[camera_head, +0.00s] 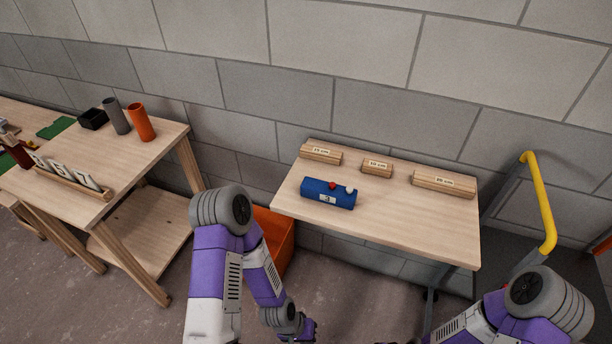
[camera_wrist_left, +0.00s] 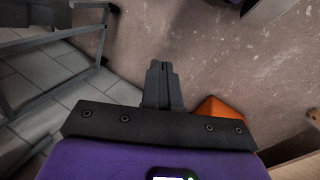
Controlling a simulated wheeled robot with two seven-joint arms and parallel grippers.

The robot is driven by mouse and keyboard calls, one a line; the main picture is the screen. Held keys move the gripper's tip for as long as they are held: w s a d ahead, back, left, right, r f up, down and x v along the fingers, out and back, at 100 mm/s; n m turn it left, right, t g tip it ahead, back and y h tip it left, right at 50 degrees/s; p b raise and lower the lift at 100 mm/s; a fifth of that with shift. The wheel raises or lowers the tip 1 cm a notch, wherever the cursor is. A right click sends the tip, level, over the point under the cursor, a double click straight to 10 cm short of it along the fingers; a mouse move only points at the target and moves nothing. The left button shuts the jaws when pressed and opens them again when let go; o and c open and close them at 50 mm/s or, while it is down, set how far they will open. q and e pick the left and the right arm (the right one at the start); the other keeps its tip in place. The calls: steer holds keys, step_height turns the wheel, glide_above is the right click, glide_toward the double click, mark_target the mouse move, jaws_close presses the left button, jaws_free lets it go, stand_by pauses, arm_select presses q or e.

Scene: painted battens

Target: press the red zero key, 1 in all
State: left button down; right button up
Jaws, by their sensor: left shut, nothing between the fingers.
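A blue counter box (camera_head: 316,191) lies on the right-hand wooden table (camera_head: 400,220). A red key (camera_head: 333,185) and a white key (camera_head: 350,189) stand up from its top. A white label on its front (camera_head: 327,198) reads 3. My left gripper is shut and empty in the left wrist view (camera_wrist_left: 163,72), pointing over the floor. It is low in front of the table, apart from the counter. My right arm shows at the lower right of the head view, but its gripper is out of view. The left wrist view does not show the counter.
Wooden battens with length labels (camera_head: 321,154) (camera_head: 377,168) (camera_head: 443,184) lie along the table's back. An orange bin (camera_head: 276,235) stands left of the table. A yellow rail (camera_head: 542,205) stands at right. The table's front is clear.

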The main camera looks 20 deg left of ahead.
steer(key=shift+w+a, duration=0.1)
steer(key=shift+a, duration=0.05)
steer(key=shift+r, duration=0.1)
